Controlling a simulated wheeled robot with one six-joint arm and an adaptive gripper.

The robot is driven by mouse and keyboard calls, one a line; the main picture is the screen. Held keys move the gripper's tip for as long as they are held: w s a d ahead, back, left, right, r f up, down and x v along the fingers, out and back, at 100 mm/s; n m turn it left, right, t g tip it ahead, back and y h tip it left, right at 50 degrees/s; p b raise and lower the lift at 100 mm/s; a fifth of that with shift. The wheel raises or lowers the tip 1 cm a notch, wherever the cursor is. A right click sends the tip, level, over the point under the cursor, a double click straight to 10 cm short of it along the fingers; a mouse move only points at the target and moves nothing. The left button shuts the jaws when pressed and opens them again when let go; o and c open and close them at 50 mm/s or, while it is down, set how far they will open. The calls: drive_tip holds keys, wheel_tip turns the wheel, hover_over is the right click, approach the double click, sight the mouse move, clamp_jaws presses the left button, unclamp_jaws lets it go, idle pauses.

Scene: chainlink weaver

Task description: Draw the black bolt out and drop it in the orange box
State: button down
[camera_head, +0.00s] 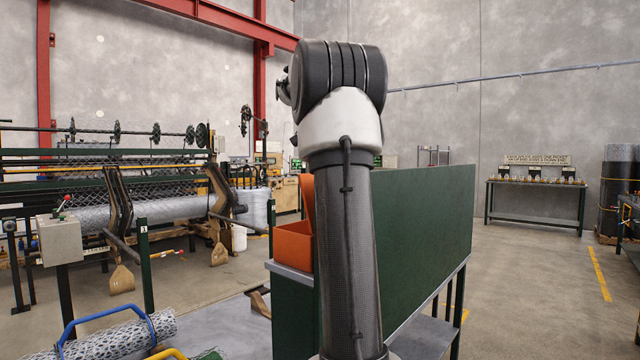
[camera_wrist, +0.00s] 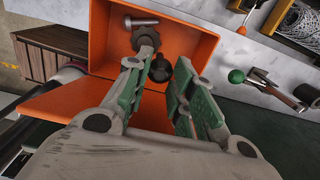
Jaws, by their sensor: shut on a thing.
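The orange box (camera_wrist: 190,35) lies under my gripper (camera_wrist: 164,58) in the wrist view. In the head view the orange box (camera_head: 292,245) stands at the left end of the green bench, partly hidden by my arm. My gripper is over the box opening, its fingers apart with a dark piece between the tips. This looks like the black bolt (camera_wrist: 160,70), mostly hidden by the fingers. I cannot tell how far above the box floor it is. My gripper is out of sight in the head view.
A silver bolt (camera_wrist: 140,21) lies inside the box near its far left corner. A tall green panel (camera_head: 420,250) stands right of my arm in the head view.

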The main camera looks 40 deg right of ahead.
drive_tip(key=c, duration=1.1)
unclamp_jaws()
drive_tip(key=shift+c, duration=0.2)
wheel_tip(320, 180, up, 7)
drive_tip(key=shift+r, duration=0.2)
